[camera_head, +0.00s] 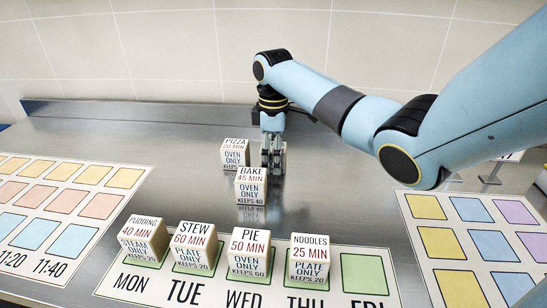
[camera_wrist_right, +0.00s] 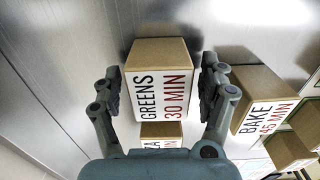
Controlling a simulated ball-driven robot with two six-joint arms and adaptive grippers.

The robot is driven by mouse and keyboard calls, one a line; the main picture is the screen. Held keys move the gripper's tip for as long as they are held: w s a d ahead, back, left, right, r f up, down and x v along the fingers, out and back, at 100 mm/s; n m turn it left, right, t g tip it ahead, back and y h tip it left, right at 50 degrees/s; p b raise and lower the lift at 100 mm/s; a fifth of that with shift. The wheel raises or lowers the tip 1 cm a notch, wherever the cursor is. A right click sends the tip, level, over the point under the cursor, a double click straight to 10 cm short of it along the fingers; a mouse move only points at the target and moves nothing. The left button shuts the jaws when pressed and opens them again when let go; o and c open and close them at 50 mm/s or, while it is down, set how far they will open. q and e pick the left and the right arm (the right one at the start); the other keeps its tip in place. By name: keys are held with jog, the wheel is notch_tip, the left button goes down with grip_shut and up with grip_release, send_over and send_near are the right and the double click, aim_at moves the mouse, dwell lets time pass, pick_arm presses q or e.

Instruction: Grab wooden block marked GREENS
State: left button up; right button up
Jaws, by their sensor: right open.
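The wooden block marked GREENS 30 MIN (camera_wrist_right: 160,85) shows clearly in the right wrist view, with a tan top and a white lettered face. My right gripper (camera_wrist_right: 162,78) is open, with one finger on each side of this block. Small gaps seem to show between fingers and block; contact is hard to tell. In the head view my right gripper (camera_head: 272,160) points down at the back of the counter and hides nearly all of the GREENS block. My left gripper is not in view.
The PIZZA block (camera_head: 235,154) stands just left of my right gripper, and the BAKE block (camera_head: 251,186) stands close in front. PUDDING (camera_head: 144,239), STEW (camera_head: 194,248), PIE (camera_head: 248,254) and NOODLES (camera_head: 309,260) blocks stand on the weekday mat (camera_head: 385,262). Bare metal counter (camera_head: 340,205) lies right.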

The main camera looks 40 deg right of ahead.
jog(key=shift+f, duration=0.15)
jog(key=c, duration=1.4)
jog(key=shift+o, duration=0.2)
